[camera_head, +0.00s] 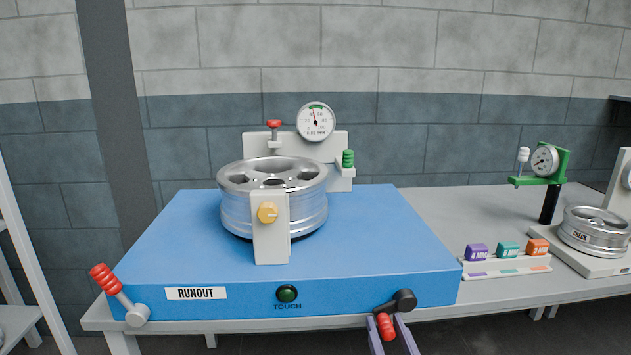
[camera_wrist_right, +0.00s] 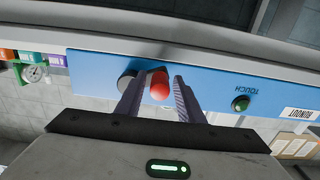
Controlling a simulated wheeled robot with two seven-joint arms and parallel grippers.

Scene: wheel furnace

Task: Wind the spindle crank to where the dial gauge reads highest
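A crank with a black hub (camera_head: 404,300) and red grip (camera_head: 386,326) sits at the right front edge of the blue runout bench (camera_head: 360,270). My right gripper (camera_head: 391,333) is open, its fingers on either side of the red grip. The right wrist view shows the grip's red end (camera_wrist_right: 160,85) between the fingertips (camera_wrist_right: 159,80), with gaps beside it. The dial gauge (camera_head: 315,122) stands behind the silver wheel (camera_head: 235,205); its needle points nearly straight up, close to a green mark. My left gripper is not in view.
A green TOUCH button (camera_head: 287,293) is on the front face. On the right are colored blocks (camera_head: 508,249), a smaller wheel (camera_head: 592,232) and a green-bracketed gauge (camera_head: 545,161).

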